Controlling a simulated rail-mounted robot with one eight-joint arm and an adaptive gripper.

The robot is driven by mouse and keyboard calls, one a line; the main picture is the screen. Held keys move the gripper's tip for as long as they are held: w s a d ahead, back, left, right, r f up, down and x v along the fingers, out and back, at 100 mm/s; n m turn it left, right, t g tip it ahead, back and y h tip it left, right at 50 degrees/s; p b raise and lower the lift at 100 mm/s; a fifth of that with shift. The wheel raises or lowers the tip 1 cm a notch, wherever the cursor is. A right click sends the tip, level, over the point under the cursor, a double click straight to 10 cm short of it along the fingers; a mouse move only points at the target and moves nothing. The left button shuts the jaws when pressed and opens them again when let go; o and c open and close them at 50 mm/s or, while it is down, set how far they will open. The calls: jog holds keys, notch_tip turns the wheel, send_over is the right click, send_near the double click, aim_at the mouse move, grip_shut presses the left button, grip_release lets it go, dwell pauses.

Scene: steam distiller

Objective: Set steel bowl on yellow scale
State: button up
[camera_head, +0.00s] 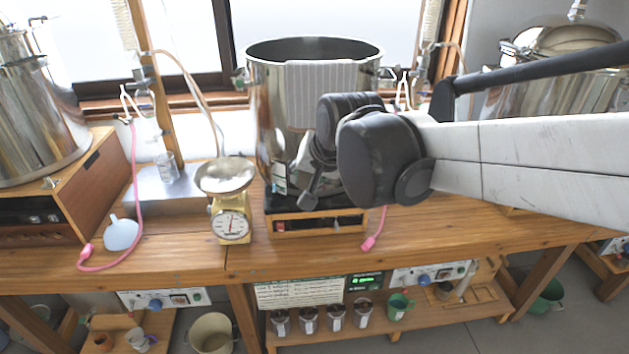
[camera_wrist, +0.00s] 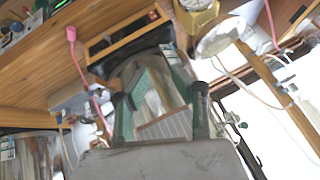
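The yellow scale (camera_head: 231,220) stands on the wooden bench left of the large steel pot, its round dial facing front. A shallow round metal dish (camera_head: 225,174) sits on top of it; I cannot tell whether this is the steel bowl or the scale's own pan. In the wrist view the scale (camera_wrist: 196,18) and dish (camera_wrist: 219,37) show at the top right. No separate steel bowl is clearly visible. My gripper (camera_head: 308,188) is in front of the pot, right of the scale. In the wrist view its fingers (camera_wrist: 160,98) are apart, with nothing seen held between them.
The large steel pot (camera_head: 268,115) with a striped cloth (camera_head: 318,92) stands behind my gripper on a heater base. A white funnel (camera_head: 121,234) and a pink-ended hose (camera_head: 135,190) lie left of the scale. Metal cups and a green mug (camera_head: 399,306) are on the lower shelf.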

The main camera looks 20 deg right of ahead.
jog(key=s+d+f+n, duration=0.1)
jog(key=s+d+n, duration=0.1)
jog(key=s, duration=0.7)
jog(key=s+d+f+n+h, duration=0.1)
jog(key=s+d, duration=0.3)
jog(key=s, duration=0.4)
jog(key=shift+s+f+n, duration=0.4)
jog(key=shift+f+n, duration=0.2)
jog(key=shift+f, duration=0.15)
jog(key=shift+f, duration=0.15)
